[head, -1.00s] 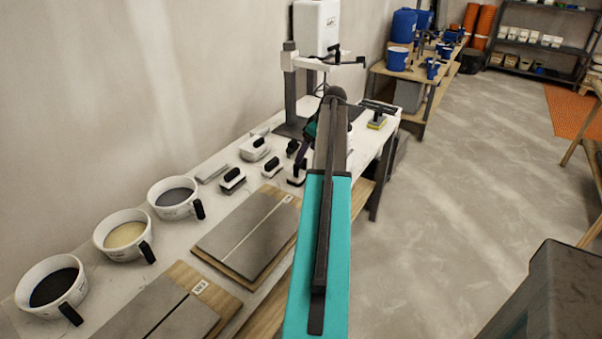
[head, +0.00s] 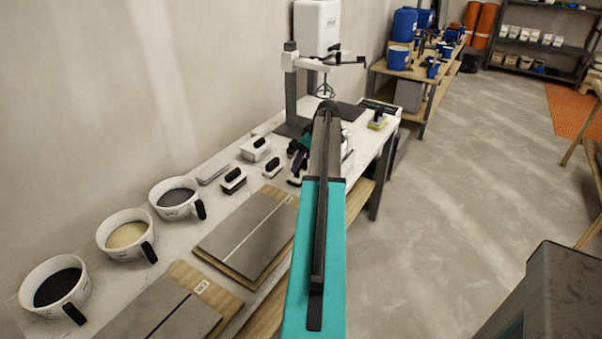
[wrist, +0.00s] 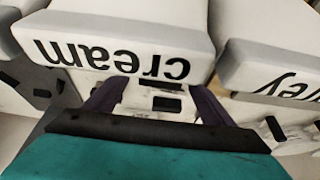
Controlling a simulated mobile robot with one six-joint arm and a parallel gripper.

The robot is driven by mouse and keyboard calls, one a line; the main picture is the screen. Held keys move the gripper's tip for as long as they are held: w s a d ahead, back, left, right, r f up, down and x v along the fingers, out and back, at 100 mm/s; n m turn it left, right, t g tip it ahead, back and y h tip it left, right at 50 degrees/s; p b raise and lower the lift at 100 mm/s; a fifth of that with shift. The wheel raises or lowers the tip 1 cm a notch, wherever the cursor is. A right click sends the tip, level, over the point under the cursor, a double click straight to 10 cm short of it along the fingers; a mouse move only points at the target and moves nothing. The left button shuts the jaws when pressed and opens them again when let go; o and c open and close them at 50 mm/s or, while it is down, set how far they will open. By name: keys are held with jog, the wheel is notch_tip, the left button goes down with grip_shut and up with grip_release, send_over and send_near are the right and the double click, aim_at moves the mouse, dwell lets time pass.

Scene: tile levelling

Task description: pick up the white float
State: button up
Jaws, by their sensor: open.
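Several white blocks with black handles stand on the white bench left of my arm. The largest is a white float-like block (head: 256,150) near the wall; two smaller handled blocks (head: 233,181) (head: 272,166) are nearer. I cannot tell which is the white float. My gripper (wrist: 153,100) is open, with two dark fingers apart in the wrist view. Between and beyond the fingers is a white block marked "cream" (wrist: 115,55); I cannot tell whether they touch it. In the head view the gripper is mostly hidden by my arm, right of the handled blocks.
A second block (wrist: 270,45), its lettering partly cut off, is at the right in the wrist view. Three white buckets (head: 176,197) line the wall side. Tiled boards (head: 247,235) lie in front. A grey stand (head: 291,90) rises behind.

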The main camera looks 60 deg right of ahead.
jog(key=shift+x, duration=1.4)
jog(key=shift+a, duration=0.1)
jog(key=shift+c, duration=0.6)
jog(key=shift+w, duration=0.1)
jog(key=c, duration=1.2)
jog(key=shift+r, duration=0.15)
jog(key=shift+r+b, duration=0.8)
jog(key=shift+r, duration=4.05)
